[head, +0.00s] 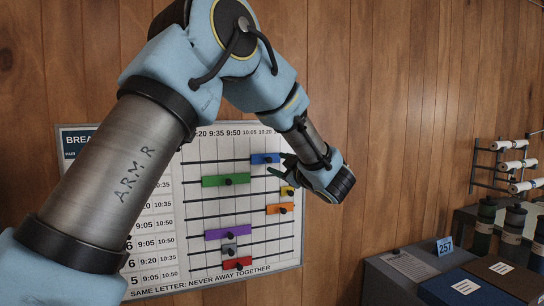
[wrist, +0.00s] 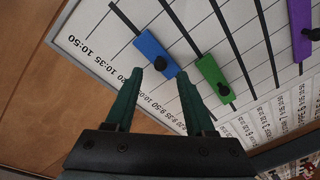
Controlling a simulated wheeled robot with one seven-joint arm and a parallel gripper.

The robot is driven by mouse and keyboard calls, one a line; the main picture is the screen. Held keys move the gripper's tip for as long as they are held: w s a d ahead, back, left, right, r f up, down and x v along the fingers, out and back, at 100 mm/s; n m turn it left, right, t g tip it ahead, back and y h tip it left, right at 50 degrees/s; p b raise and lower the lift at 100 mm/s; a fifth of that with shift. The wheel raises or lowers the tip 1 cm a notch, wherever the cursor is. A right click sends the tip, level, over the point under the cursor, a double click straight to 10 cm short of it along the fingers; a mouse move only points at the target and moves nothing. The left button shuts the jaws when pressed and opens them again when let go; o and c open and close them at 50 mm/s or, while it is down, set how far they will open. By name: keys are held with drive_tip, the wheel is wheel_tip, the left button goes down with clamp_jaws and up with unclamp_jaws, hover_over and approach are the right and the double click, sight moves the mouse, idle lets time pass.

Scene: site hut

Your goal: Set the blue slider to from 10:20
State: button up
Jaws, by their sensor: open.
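The blue slider (head: 265,158) sits on the top rail of the wall board (head: 170,285), a flat bar with a dark knob (wrist: 160,63). In the head view its left end is roughly under the 10:05 label; the exact mark is hard to read. It also shows in the wrist view (wrist: 150,48). My gripper (head: 279,164) is open and empty at the slider's right side. In the wrist view my gripper (wrist: 160,76) has its fingertips apart, close to the knob, which appears between and just beyond them; contact cannot be told.
The green slider (head: 226,180) is on the rail below, with its knob close to one finger in the wrist view. Yellow (head: 288,191), orange (head: 280,208), purple (head: 228,233), grey (head: 229,250) and red (head: 238,264) sliders sit lower. The top rail looks clear left of blue.

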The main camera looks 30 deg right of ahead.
sight(270, 161)
drive_tip(key=shift+w+p, duration=0.75)
drive_tip(key=shift+w, duration=1.55)
clamp_jaws()
